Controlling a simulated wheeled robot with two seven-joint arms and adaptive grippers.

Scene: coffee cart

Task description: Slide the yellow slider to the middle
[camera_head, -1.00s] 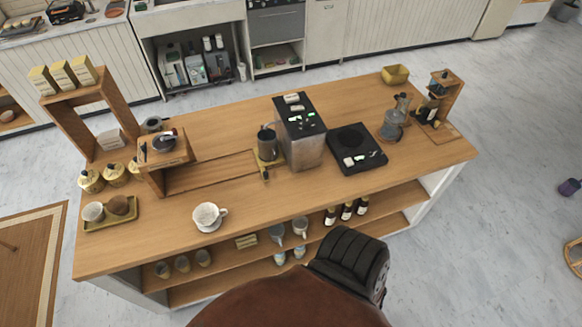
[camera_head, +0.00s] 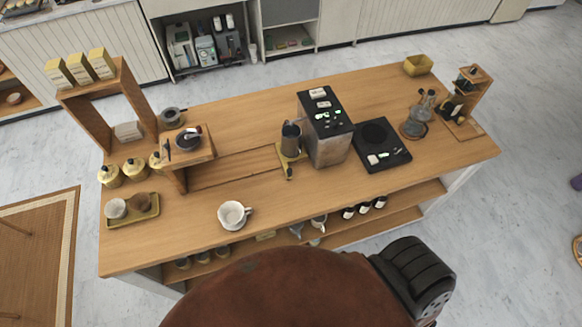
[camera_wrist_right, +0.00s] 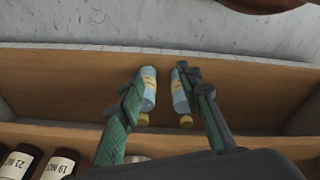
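The yellow slider (camera_head: 285,160) sits at the right end of a long rectangular wooden track (camera_head: 235,172) on the cart top, against the left side of the coffee machine. A dark metal pitcher (camera_head: 290,139) stands on it, hiding part of it. My right gripper (camera_wrist_right: 158,76) is open and empty in the right wrist view, its two green-and-black fingers apart, with a wooden shelf and small bottles behind them. The right gripper's fingers do not show in the head view. My left gripper is in neither view.
The coffee machine (camera_head: 325,130) and a black scale (camera_head: 372,146) stand right of the slider. A wooden stand (camera_head: 185,152) rises at the track's left end. A white cup (camera_head: 233,214) stands in front of the track. The front right countertop is clear.

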